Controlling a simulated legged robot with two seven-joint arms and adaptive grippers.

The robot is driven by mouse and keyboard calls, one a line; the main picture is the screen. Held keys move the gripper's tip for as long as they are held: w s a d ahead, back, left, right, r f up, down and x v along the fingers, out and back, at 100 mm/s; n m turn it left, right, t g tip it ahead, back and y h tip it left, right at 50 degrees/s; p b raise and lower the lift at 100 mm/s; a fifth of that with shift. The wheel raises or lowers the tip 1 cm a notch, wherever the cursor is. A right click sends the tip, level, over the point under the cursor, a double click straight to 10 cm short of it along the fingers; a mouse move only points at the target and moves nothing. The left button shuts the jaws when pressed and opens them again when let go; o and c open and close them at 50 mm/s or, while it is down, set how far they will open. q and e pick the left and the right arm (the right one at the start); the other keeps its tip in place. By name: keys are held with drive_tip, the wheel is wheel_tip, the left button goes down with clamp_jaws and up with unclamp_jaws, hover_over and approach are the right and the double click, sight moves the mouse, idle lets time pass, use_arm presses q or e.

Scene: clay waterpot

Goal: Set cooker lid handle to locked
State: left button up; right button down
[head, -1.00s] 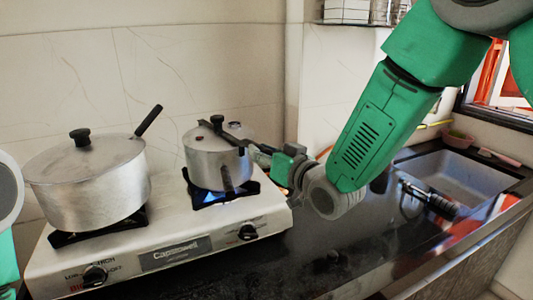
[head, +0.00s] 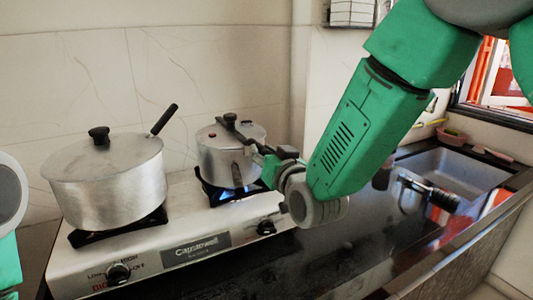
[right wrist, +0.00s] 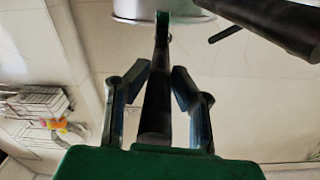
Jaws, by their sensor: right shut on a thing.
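The cooker (head: 222,165) is a small silver pot with a lid, on the right burner of the stove. Its dark lid handle (head: 243,138) runs across the lid top and out to the right, toward my right gripper (head: 272,162). In the right wrist view, a dark bar (right wrist: 157,105) lies between the fingers of my right gripper (right wrist: 160,88), which is shut on it. A second thick dark bar (right wrist: 275,22) passes at the upper right there. The handle's outer end is partly hidden by the gripper in the head view. My left gripper is out of view.
A larger lidded pot (head: 108,185) with a dark handle stands on the left burner. Blue flame shows under the cooker. The stove (head: 150,255) has front knobs. A sink (head: 455,180) lies right, with dark counter (head: 300,260) between. The tiled wall is close behind.

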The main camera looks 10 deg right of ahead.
drive_tip(key=shift+a, duration=0.1)
drive_tip(key=c, duration=1.4)
unclamp_jaws()
drive_tip(key=shift+a, duration=0.15)
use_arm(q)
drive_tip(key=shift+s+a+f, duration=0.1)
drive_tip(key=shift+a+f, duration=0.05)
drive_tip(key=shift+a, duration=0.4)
use_arm(e)
drive_tip(key=v, duration=0.7)
drive_tip(key=a+v, duration=0.1)
drive_tip(key=v, duration=0.3)
drive_tip(key=shift+s, duration=0.45)
drive_tip(key=shift+d, duration=0.1)
